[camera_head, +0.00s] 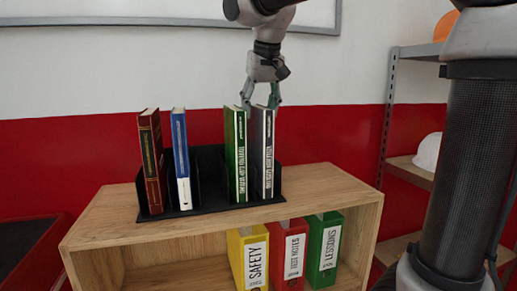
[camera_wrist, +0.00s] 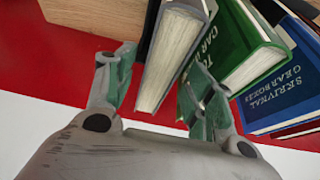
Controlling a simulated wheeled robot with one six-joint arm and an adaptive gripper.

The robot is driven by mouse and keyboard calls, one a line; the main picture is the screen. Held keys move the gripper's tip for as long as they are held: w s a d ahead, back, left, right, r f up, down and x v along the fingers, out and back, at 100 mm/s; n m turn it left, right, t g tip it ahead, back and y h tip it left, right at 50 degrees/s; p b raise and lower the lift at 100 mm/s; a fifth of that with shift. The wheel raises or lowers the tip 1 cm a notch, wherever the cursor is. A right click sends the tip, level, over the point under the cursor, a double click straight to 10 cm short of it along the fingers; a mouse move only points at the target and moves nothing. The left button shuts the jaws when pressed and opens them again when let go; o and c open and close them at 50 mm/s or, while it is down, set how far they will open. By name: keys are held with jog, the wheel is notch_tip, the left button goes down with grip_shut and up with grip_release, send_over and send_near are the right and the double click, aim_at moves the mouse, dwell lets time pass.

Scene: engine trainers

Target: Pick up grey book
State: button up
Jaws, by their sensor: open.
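The grey book (camera_head: 266,155) stands upright at the right end of a black book holder (camera_head: 212,158), its spine facing front. My gripper (camera_head: 260,98) points down at the top of the grey book, with its two fingers spread. In the wrist view the grey book's page edge (camera_wrist: 172,62) lies between the open fingers of my gripper (camera_wrist: 165,72). One finger is on its outer side and the other is close to the gap beside the green book (camera_wrist: 240,40). I cannot tell whether either finger touches a book.
The green book (camera_head: 236,155) stands just left of the grey one. A blue book (camera_head: 181,155) and a red book (camera_head: 152,160) stand farther left. The holder sits on a wooden cabinet (camera_head: 330,183) with several binders below. A metal shelf (camera_head: 388,120) stands at the right.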

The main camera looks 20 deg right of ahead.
jog(key=x, duration=0.5)
jog(key=shift+w+d, duration=0.1)
jog(key=shift+d, duration=0.05)
jog(key=shift+w+f, duration=0.15)
jog(key=shift+f, duration=0.15)
jog(key=shift+f, duration=0.25)
grip_shut()
dwell(0.3)
